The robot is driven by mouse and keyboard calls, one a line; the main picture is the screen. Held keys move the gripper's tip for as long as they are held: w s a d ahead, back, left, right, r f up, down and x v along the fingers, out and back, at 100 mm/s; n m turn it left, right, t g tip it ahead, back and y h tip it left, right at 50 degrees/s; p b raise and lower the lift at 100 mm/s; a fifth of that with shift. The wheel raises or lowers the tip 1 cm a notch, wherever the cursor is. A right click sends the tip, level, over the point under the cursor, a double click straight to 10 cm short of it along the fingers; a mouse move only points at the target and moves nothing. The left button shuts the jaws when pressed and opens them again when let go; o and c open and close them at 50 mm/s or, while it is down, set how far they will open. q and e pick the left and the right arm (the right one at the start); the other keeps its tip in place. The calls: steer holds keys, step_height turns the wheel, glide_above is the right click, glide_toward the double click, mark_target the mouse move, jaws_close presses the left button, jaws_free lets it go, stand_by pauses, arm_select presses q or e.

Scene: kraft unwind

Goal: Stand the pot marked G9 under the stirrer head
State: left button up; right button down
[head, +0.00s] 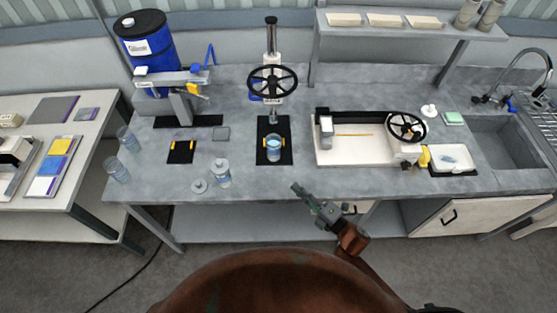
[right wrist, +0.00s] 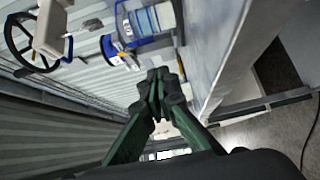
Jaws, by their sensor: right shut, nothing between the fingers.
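A clear pot with blue contents (head: 275,148) stands upright on a black mat, below an upright stand with a black handwheel (head: 272,82). This stand may be the stirrer. Another pot (head: 222,175) stands near the bench's front edge. Two more clear pots, an upper one (head: 127,139) and a lower one (head: 117,171), stand at the bench's left end. No G9 mark can be read on any pot. My right gripper (head: 296,188) is shut and empty at the bench's front edge, right of the front pot. It also shows shut in the right wrist view (right wrist: 158,78). My left gripper is out of view.
A loose lid (head: 199,186) lies beside the front pot. A blue drum (head: 147,43) stands at the back left, above a stand with a yellow handle (head: 192,90). A white machine with a handwheel (head: 352,150) takes up the bench right of centre. A sink (head: 508,143) is at right.

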mark_target(279, 155)
steer(key=shift+w+f, duration=0.2)
steer(key=shift+f, duration=0.2)
steer(key=shift+w+a, duration=0.15)
steer(key=shift+w, duration=0.1)
steer(key=x, duration=0.8)
steer(key=shift+w+a+r+p, duration=0.15)
steer(key=shift+w+a+p, duration=0.1)
steer(key=shift+p, duration=0.1)
steer(key=w, duration=0.3)
steer(key=shift+w+a, duration=0.2)
steer(key=shift+a, duration=0.05)
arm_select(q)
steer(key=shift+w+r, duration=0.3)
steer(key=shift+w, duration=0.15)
arm_select(e)
steer(key=shift+w, duration=0.55)
steer(key=w+b, duration=0.1)
steer(key=w, duration=0.3)
steer(key=shift+w+d+b, duration=0.15)
steer(key=shift+w+b, duration=0.05)
steer(key=shift+b, duration=0.15)
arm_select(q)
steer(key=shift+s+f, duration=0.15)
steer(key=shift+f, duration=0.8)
arm_select(e)
steer(key=shift+s, duration=0.1)
